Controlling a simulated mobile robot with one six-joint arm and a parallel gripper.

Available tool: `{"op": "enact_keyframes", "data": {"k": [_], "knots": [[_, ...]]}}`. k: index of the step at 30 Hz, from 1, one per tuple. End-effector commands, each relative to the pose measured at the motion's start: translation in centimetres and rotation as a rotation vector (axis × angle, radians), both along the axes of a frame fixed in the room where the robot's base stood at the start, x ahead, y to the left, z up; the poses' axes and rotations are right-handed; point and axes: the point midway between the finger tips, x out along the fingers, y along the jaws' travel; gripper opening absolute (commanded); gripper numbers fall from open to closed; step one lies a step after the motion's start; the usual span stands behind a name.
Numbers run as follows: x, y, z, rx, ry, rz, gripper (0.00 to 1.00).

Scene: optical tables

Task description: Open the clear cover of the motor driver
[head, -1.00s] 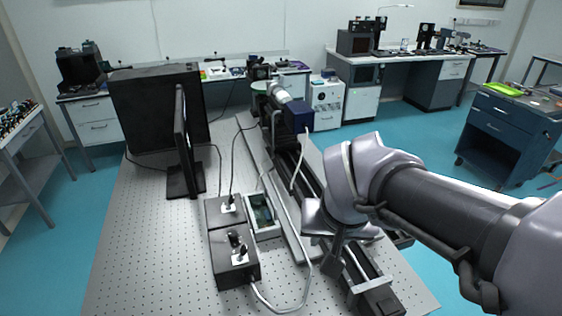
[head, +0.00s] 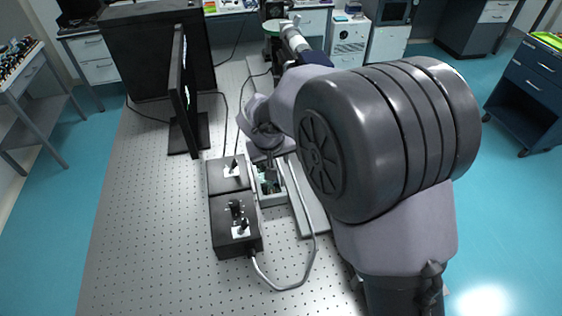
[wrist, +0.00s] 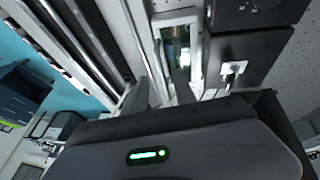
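The motor driver (head: 272,199) is a small pale-framed box with a green circuit board inside, lying on the perforated table beside two black boxes. In the head view my gripper (head: 268,168) is over the driver's far end, partly hidden by my arm; contact cannot be told.
Two black boxes with switches (head: 235,222) stand just left of the driver, with a grey cable (head: 300,280) looping in front. A monitor (head: 183,95) stands farther left. A long rail (head: 312,215) runs at the right. The left of the perforated table (head: 140,230) is clear.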

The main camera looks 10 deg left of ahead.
Motion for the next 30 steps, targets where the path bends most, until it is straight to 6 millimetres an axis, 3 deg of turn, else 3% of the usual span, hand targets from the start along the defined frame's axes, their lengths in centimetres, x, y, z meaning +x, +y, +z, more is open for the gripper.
{"op": "enact_keyframes", "data": {"k": [3, 9, 20, 21, 26, 30], "knots": [[1.1, -0.1, -2.7, -0.002, 0.001, -0.001, 0.33], [2.4, 0.0, -5.3, 0.0, 0.001, 0.0, 0.33], [2.8, 0.0, -5.9, 0.0, 0.0, 0.0, 0.33], [2.8, 0.0, -5.9, 0.0, 0.0, 0.0, 0.31], [2.8, 0.0, -5.9, 0.0, 0.0, 0.0, 0.0], [2.8, 0.0, -5.9, 0.0, 0.0, 0.0, 0.0]]}}
